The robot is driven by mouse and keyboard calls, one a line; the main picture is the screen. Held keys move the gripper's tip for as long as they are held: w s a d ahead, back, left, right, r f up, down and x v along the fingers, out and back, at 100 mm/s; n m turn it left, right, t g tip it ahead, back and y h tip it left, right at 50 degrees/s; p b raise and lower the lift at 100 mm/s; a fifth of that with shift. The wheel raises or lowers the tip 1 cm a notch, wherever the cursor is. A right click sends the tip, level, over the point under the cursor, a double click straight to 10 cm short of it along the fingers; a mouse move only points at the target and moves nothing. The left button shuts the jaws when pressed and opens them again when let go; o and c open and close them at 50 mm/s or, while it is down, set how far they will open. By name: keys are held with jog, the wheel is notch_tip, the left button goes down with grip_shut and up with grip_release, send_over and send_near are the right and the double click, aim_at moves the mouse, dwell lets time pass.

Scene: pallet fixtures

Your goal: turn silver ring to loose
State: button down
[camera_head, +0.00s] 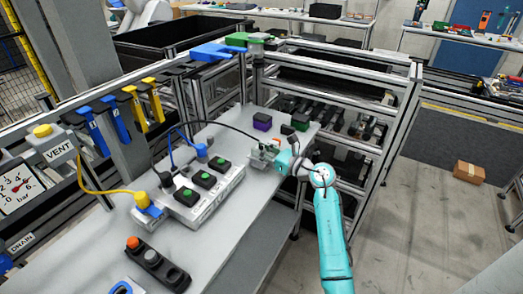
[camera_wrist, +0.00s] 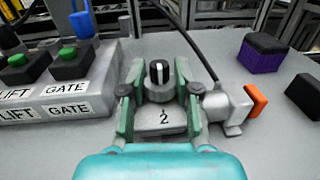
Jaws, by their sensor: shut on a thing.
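In the wrist view a round silver ring (camera_wrist: 160,94) with a black top bearing a white mark sits on a grey block (camera_wrist: 166,122) marked "2". My gripper (camera_wrist: 158,80) has a green finger on each side of the ring and is shut on it. The ring's sides are partly hidden by the fingers. In the head view my gripper (camera_head: 273,158) is at the right edge of the bench, at the small grey fixture (camera_head: 257,162). The ring itself is too small to tell there. No "loose" marking is readable.
A grey connector with an orange lever (camera_wrist: 256,100) and black cable stands close right of my gripper. A purple block (camera_head: 262,121) is behind. A box with green buttons (camera_head: 203,195) is to the left. The bench's front right surface is clear.

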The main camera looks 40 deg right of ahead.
jog(key=n+g+y, duration=0.1)
jog(key=n+y, duration=0.1)
jog(key=y, duration=0.1)
jog(key=n+g+y, duration=0.2)
jog(key=y, duration=0.1)
jog(key=shift+d+r+n, duration=0.1)
jog(key=shift+n, duration=0.2)
jog(key=shift+n+g+y, duration=2.6)
jog(key=shift+g+y, duration=0.2)
jog(key=shift+g, duration=0.3)
jog(key=c, duration=0.8)
grip_release()
jog(key=v, duration=1.1)
jog(key=shift+s+d, duration=0.15)
jog(key=shift+d, duration=0.2)
